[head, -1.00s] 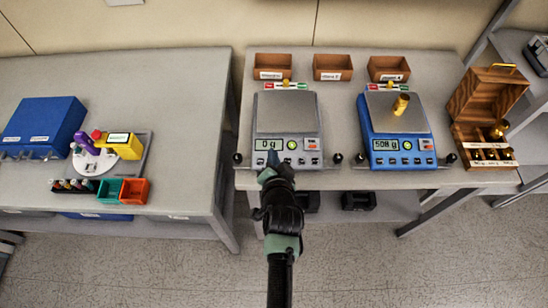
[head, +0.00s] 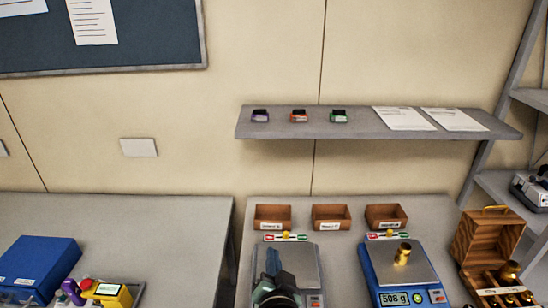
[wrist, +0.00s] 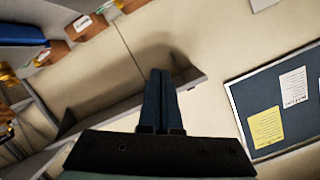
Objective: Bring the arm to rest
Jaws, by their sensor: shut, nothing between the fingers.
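My gripper (head: 272,262) shows at the bottom of the head view, raised in front of the grey scale (head: 307,262) and hiding much of it. In the wrist view its two dark fingers (wrist: 157,100) are together with nothing between them.
A blue scale (head: 405,270) reading 508 g bears a brass weight (head: 402,254). Three brown bins (head: 331,217) stand behind the scales. A wall shelf (head: 365,124) holds small coloured items. An open wooden weight box (head: 488,243) stands at right. A blue case (head: 37,265) lies at left.

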